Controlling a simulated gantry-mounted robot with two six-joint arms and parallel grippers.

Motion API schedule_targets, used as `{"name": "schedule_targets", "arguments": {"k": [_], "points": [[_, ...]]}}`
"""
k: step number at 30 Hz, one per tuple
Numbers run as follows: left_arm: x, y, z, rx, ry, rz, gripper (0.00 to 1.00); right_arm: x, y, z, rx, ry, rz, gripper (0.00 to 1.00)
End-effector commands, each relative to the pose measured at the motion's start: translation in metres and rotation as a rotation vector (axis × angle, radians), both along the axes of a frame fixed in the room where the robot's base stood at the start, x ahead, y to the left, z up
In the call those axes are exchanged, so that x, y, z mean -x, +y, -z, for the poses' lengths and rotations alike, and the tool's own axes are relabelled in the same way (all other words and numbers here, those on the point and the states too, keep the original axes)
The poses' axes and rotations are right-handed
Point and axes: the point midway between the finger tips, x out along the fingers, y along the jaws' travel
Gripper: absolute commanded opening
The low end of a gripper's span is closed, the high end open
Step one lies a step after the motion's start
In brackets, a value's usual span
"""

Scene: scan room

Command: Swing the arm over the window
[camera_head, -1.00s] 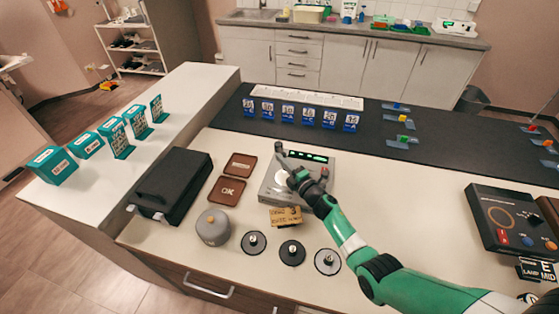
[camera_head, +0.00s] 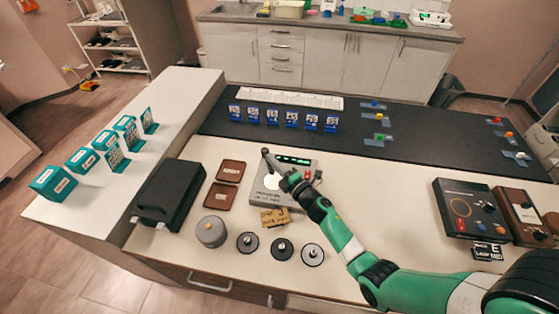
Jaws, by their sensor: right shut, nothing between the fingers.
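A grey instrument (camera_head: 262,198) with a green display (camera_head: 292,160) sits on the pale counter. A pale round spot (camera_head: 271,183), which looks like its window, shows on the top face. A short dark arm with a knob (camera_head: 265,152) lies near the back left of the instrument, above the round spot. My right gripper (camera_head: 284,177) is shut and empty, over the middle of the instrument just right of the round spot. It partly hides the instrument, and I cannot tell whether it touches the dark arm. My left gripper is not in view.
A tan note card (camera_head: 274,218) lies at the instrument's front edge. Several dark round weights, one of them (camera_head: 280,249), and a grey canister (camera_head: 211,231) stand in front. Brown trays (camera_head: 220,196) and a black case (camera_head: 170,193) are to the left. Control boxes (camera_head: 462,208) stand at right.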

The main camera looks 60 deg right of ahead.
Motion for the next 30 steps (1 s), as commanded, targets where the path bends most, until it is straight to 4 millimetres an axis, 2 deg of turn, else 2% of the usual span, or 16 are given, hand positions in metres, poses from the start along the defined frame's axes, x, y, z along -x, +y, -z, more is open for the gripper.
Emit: {"name": "schedule_targets", "arguments": {"k": [1, 4, 12, 30], "points": [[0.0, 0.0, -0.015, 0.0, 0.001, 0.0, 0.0, 0.009, 0.01, -0.01, -0.003, 0.004, -0.002, 0.0], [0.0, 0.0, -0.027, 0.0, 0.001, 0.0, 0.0, 0.025, 0.026, -0.018, -0.002, 0.003, -0.003, 0.0], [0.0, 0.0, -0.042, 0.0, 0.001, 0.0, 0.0, 0.053, 0.054, -0.031, -0.001, 0.004, -0.003, 0.0], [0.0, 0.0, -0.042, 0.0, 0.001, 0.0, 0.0, 0.057, 0.058, -0.032, -0.001, 0.002, -0.004, 0.0]]}}
